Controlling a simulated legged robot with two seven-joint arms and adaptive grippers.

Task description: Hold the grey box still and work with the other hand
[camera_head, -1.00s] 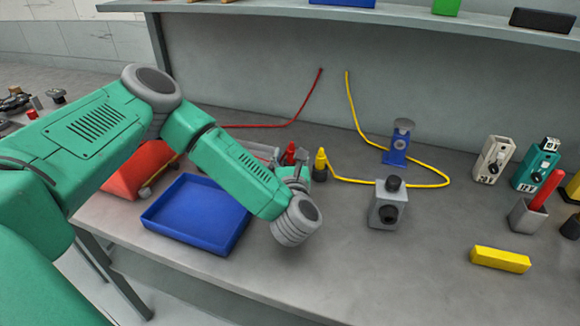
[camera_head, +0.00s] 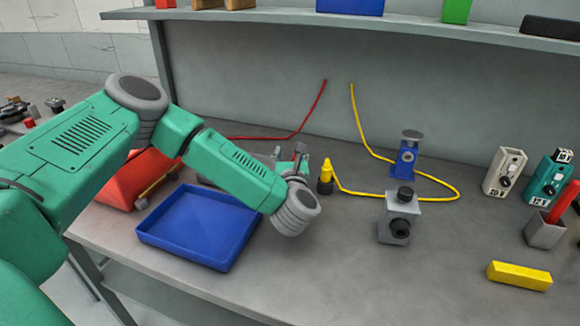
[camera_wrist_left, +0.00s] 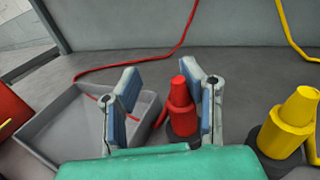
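The grey box (camera_head: 391,235) stands on the bench right of centre in the head view. It has a black knob on top and a round black fitting in front. Nothing touches it. My left gripper (camera_head: 292,163) is left of it, toward the back of the bench. In the left wrist view my left gripper (camera_wrist_left: 167,100) is open. The red plug (camera_wrist_left: 181,112) stands upright between its fingers, closer to the right finger. In the head view this plug is mostly hidden by the gripper. The yellow plug (camera_wrist_left: 291,125) stands to its right. My right gripper is out of view.
A blue tray (camera_head: 200,264) lies below my left forearm. A grey tray (camera_wrist_left: 45,140) is left of my fingers. Red cable (camera_head: 310,110) and yellow cable (camera_head: 357,118) run across the back. A blue stand (camera_head: 406,158) is behind the grey box. A yellow block (camera_head: 519,276) lies at front right.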

